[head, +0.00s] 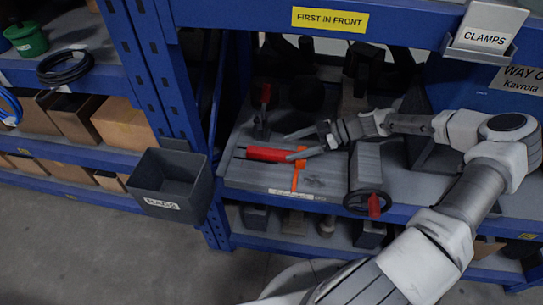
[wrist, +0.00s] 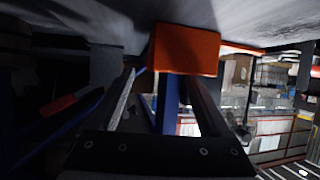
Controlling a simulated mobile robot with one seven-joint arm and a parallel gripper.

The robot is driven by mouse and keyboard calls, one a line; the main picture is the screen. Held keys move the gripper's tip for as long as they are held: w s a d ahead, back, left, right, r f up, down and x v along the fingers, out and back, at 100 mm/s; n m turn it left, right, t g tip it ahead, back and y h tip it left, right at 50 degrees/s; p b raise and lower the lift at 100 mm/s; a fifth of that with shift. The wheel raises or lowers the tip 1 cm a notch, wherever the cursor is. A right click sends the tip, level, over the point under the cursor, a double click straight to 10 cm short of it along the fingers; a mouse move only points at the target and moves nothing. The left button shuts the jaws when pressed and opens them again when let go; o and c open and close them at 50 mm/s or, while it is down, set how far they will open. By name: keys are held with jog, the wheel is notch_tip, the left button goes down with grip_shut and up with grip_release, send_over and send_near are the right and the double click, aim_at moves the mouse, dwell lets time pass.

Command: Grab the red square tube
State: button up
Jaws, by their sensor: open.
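The red square tube (head: 267,154) lies flat on a grey board on the blue shelf in the head view. My gripper (head: 288,147) is open at the tube's right end, with one finger beyond it and the other over or close to that end. In the wrist view, an orange-red square block face (wrist: 185,50), likely the tube's end, shows ahead of my open gripper (wrist: 165,85). I cannot tell whether the fingers touch the tube.
A red-handled clamp (head: 265,97) stands behind the tube. A grey vise (head: 366,170) with a handwheel stands to the right. A grey bin (head: 165,188) hangs at the left. A blue upright (head: 150,75) and upper beam (head: 235,15) frame the opening.

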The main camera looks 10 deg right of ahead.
aim_at(276, 152)
jog(key=shift+b+x, duration=0.85)
jog(key=shift+x, duration=2.1)
jog(key=shift+r, duration=0.1)
grip_shut()
